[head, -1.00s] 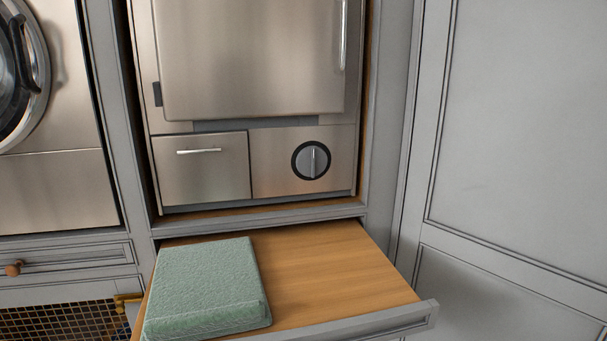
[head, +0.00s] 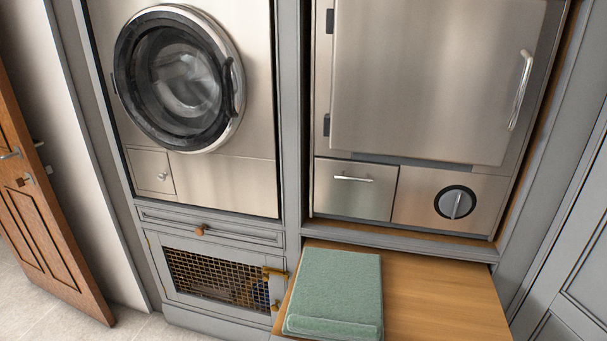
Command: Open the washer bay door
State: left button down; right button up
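The washer bay holds a front-loading washer with a steel front (head: 248,185). Its round glass door (head: 180,80) has a dark ring, a chrome rim and a dark handle (head: 237,86) on the right side, and it looks shut. Below the washer, under a narrow drawer, is a low grey door (head: 172,300) with a brass mesh panel (head: 215,283) and a brass latch (head: 274,273) at its right edge. This mesh door looks shut, and something blue shows dimly behind the mesh. Neither of my grippers is in view.
A pulled-out wooden shelf (head: 440,295) with a folded green towel (head: 335,290) juts out at the lower right. Above it stands a steel appliance with a shut door (head: 425,80) and a knob (head: 455,203). A brown wooden door (head: 45,215) stands at the left. Tiled floor (head: 150,328) shows at lower left.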

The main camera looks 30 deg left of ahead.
aim_at(157, 242)
jog(key=u, duration=1.55)
